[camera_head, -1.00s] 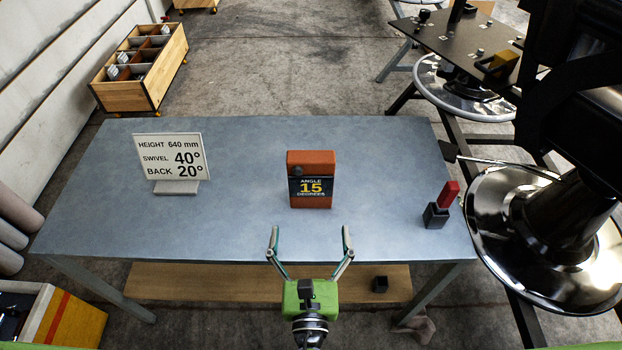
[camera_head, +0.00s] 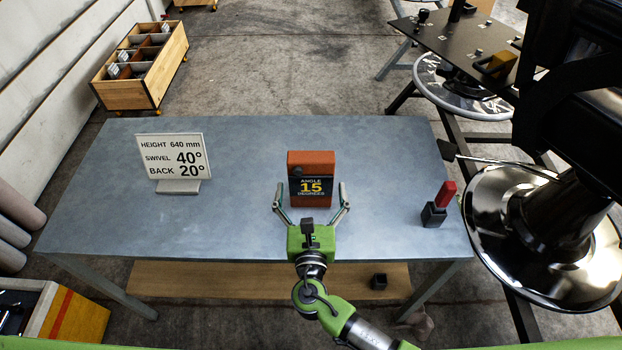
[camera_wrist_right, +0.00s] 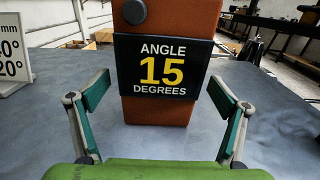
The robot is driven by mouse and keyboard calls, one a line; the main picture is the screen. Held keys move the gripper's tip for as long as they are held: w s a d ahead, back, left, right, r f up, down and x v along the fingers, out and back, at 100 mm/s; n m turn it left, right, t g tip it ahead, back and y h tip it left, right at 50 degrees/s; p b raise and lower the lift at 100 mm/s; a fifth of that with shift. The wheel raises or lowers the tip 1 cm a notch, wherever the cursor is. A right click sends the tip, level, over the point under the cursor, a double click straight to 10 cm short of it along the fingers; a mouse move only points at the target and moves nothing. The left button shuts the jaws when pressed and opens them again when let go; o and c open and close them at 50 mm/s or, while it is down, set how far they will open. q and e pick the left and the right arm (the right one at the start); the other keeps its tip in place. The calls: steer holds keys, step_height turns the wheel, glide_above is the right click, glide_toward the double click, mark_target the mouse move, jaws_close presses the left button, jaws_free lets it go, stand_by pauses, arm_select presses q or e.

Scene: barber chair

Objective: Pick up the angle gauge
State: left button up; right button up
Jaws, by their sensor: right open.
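The angle gauge (camera_head: 311,168) is an orange-brown block with a dark label reading "ANGLE 15 DEGREES" and a dark knob at its upper left. It stands upright on the blue-grey table (camera_head: 240,150). My right gripper (camera_head: 311,192) is open, its fingertips at either side of the gauge's lower front. In the right wrist view the gauge (camera_wrist_right: 164,107) stands beyond and between the two open fingers (camera_wrist_right: 165,97), with a gap on each side. My left gripper is not in view.
A white sign (camera_head: 174,158) stands on the table's left part. A red-handled item in a black holder (camera_head: 434,213) stands near the right edge. A shiny chair base (camera_head: 535,230) is right of the table. A wooden bin (camera_head: 130,95) stands behind left. The table around the gauge is clear.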

mark_target(311, 180)
steer(key=c, duration=1.3)
steer(key=shift+c, duration=0.2)
steer(key=shift+r, duration=0.45)
step_height(311, 180, up, 3)
steer(key=shift+s+f+p, duration=0.1)
steer(key=shift+s+p, duration=0.05)
steer(key=shift+p, duration=0.15)
steer(key=s+r, duration=0.9)
steer(key=s, duration=0.4)
steer(key=shift+s+r+p, duration=0.2)
steer(key=shift+s+p, duration=0.1)
steer(key=shift+s, duration=0.1)
